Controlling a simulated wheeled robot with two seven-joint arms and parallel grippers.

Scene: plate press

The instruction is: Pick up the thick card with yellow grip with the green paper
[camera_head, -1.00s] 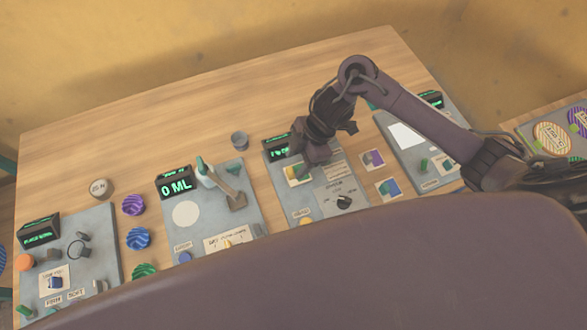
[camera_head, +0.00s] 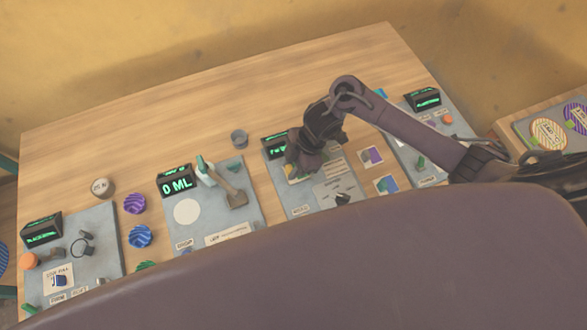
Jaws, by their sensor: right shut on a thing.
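My right gripper (camera_head: 303,166) reaches down onto the third grey panel, just in front of its small dark display. It is shut on a card (camera_head: 291,176), of which only a pale edge with yellow and green shows beside the fingers. The gripper hides most of this card, so I cannot make out its grip or whether it is lifted off the panel. Two other coloured cards lie on the table to the right: a purple and yellowish one (camera_head: 371,156) and a teal and purple one (camera_head: 386,184). My left gripper is not in view.
A panel with a "0 ML" display (camera_head: 177,182) and a lever (camera_head: 222,185) stands left of the gripper. Striped discs (camera_head: 140,236) lie further left. My right arm partly covers the rightmost panel (camera_head: 403,158). The back of the table is clear.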

